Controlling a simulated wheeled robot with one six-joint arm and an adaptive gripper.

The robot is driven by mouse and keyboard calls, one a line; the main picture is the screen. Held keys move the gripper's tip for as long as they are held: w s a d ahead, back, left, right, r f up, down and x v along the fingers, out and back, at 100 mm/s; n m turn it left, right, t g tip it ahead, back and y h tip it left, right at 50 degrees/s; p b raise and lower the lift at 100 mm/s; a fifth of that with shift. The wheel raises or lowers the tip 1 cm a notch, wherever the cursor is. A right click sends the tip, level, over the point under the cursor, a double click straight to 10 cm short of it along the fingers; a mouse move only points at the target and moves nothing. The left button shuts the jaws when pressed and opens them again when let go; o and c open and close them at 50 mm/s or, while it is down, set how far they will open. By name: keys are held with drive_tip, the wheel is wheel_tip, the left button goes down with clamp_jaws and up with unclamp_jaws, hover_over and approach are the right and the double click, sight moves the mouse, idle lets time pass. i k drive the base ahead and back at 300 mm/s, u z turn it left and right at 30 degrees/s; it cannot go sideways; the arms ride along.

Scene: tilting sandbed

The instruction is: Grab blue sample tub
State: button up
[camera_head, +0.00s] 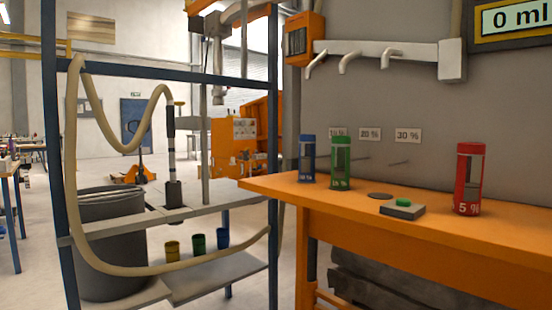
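A small blue tub (222,238) stands upright on the low grey shelf of the blue-framed rig, at the right of a row with a green tub (198,243) and a yellow tub (172,251). A taller blue canister (307,162) with a clear middle stands at the left end of the orange table. The frame does not show which of the two blue containers is called the sample tub. I cannot make out my gripper in this view.
The orange table (420,215) also holds a green canister (340,165), a red canister (467,180) and a green button (403,203) on a grey box. A beige hose (160,270) loops past the low shelf. A dark barrel (108,240) stands at left.

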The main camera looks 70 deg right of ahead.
sight(307, 143)
drive_tip(key=z, duration=0.45)
drive_tip(key=i, duration=0.9)
drive_tip(key=z, duration=0.85)
